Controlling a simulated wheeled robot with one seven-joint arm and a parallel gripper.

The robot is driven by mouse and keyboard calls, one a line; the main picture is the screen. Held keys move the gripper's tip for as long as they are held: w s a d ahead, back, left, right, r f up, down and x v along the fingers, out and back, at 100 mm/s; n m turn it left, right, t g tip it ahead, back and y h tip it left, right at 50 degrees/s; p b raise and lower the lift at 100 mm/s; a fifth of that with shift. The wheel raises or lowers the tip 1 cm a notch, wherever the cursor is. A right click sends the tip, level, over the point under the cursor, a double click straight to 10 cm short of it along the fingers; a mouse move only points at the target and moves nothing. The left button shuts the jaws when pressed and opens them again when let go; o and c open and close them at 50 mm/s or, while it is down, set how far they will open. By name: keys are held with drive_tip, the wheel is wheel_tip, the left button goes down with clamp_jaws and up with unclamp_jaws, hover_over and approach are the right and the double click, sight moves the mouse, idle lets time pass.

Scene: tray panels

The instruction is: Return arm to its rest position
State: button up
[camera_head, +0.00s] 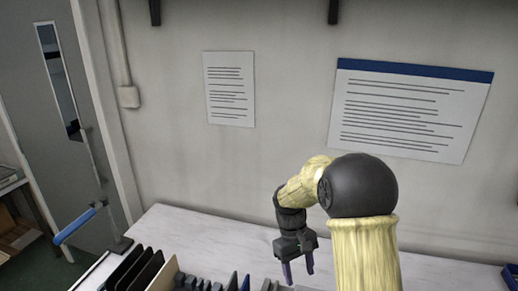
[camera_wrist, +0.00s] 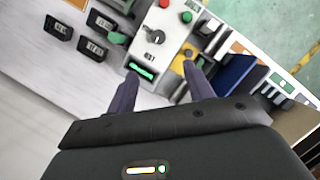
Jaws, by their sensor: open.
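My gripper (camera_head: 299,277) is in the lower middle of the head view, pointing down above the pale worktop (camera_head: 205,228). Its fingers are apart with nothing between them. In the wrist view my gripper (camera_wrist: 161,72) is open over a light control panel (camera_wrist: 135,50) with a dark knob (camera_wrist: 155,37), a red button (camera_wrist: 187,17) and a green bar-shaped part (camera_wrist: 141,71). I cannot tell the gap between fingertips and panel.
Dark upright panels (camera_head: 135,270) stand at the front left of the worktop. Black labelled blocks (camera_wrist: 93,48) lie left of the control panel, and a blue panel (camera_wrist: 232,76) is at its right. The wall with two notices rises behind the worktop.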

drive_tip(key=s+d+r+m+t+y, duration=0.1)
drive_tip(key=s+d+r+m+t, duration=0.2)
drive_tip(key=s, duration=1)
drive_tip(key=m+t, duration=0.2)
drive_tip(key=t, duration=0.1)
drive_tip(key=shift+s+y, duration=0.15)
drive_tip(key=shift+y, duration=0.25)
